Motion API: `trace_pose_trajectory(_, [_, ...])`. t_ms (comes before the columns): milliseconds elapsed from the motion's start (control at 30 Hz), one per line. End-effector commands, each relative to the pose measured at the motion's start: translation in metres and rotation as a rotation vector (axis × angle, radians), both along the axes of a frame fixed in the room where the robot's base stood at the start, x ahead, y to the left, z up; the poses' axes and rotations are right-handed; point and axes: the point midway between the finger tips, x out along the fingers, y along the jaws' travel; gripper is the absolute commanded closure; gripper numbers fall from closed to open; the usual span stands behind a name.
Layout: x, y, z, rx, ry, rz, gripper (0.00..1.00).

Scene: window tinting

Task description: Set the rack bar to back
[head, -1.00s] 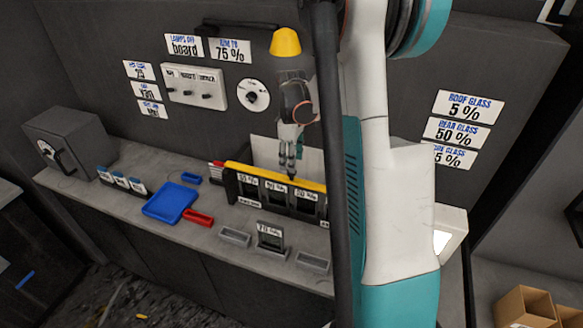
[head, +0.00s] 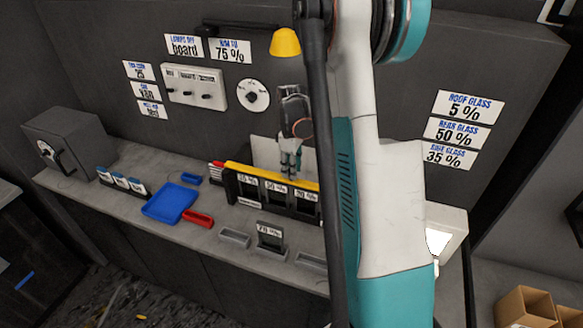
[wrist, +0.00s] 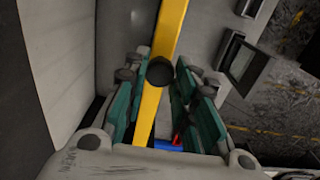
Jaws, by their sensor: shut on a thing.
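The rack bar (head: 250,173) is a yellow bar along the top of the dark rack (head: 231,187) on the bench. In the wrist view the bar (wrist: 170,25) runs up the picture between my fingers. A round dark knob (wrist: 160,72) stands on it. My gripper (head: 290,174) is down at the bar, pointing downward. In the wrist view my gripper (wrist: 158,84) has a finger on each side of the knob and is shut on it. The fingers hide the knob in the head view. I cannot tell whether the bar is at the front or back.
The rack holds dark panels with percent labels. A small labelled stand (head: 270,237) and grey trays (head: 234,238) are in front of it. A blue tray (head: 170,200) and a red tray (head: 198,218) lie to the left. A yellow lamp (head: 285,43) hangs above.

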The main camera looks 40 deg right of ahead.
Motion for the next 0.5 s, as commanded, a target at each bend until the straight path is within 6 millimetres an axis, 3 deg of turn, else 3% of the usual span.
trace_pose_trajectory(133, [0.009, -0.014, -0.001, 0.000, 0.000, -0.001, 1.00])
trace_pose_trajectory(400, [0.039, -0.066, -0.002, 0.001, 0.001, -0.002, 1.00])
trace_pose_trajectory(500, [0.044, -0.075, -0.001, 0.001, 0.001, 0.000, 1.00])
